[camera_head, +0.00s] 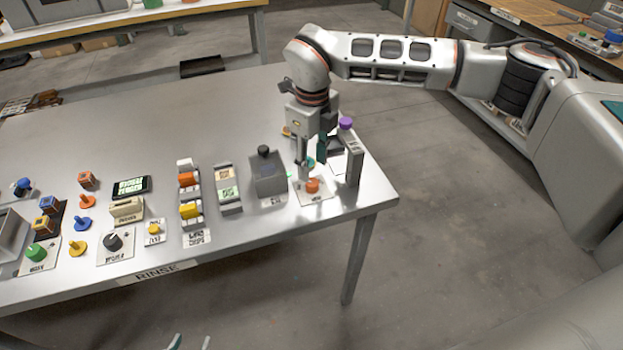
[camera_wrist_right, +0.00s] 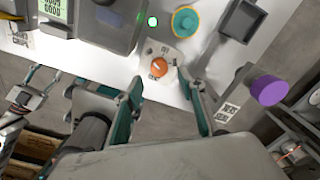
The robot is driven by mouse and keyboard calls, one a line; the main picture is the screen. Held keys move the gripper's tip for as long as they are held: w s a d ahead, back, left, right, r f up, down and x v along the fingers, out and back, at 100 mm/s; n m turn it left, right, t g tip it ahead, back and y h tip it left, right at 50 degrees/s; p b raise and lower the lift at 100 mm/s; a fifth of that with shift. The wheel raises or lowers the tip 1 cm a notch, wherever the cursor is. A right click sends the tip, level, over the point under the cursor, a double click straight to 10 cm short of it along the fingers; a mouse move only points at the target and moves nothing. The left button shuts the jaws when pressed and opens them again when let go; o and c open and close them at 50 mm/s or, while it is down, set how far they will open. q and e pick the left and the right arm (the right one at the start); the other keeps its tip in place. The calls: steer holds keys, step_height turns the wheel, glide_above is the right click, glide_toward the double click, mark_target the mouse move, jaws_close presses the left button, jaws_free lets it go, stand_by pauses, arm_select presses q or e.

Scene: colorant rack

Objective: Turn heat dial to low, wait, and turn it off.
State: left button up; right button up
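An orange dial (camera_head: 312,185) sits on a white plate (camera_head: 322,197) near the right front corner of the metal table. My right gripper (camera_head: 312,164) points down just above it, with its fingers apart. In the right wrist view the dial (camera_wrist_right: 159,67) lies between and beyond the open fingertips (camera_wrist_right: 165,88), and nothing is held. The plate's lettering there seems to read OFF; I cannot tell the dial's exact setting. My left gripper (camera_head: 190,343) shows only its fingertips at the bottom edge, apart and empty. It also shows in the right wrist view (camera_wrist_right: 50,82).
A grey box with a black knob (camera_head: 265,180) stands left of the dial. A grey post with a purple knob (camera_head: 346,124) stands close on its right. A teal and yellow round part (camera_wrist_right: 185,21) lies behind. Several other dials, blocks and switches fill the table's left.

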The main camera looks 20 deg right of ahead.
mark_target(312, 182)
step_height(312, 182, down, 6)
steer(key=shift+f, duration=0.1)
stand_by(0.4)
steer(key=c, duration=1.1)
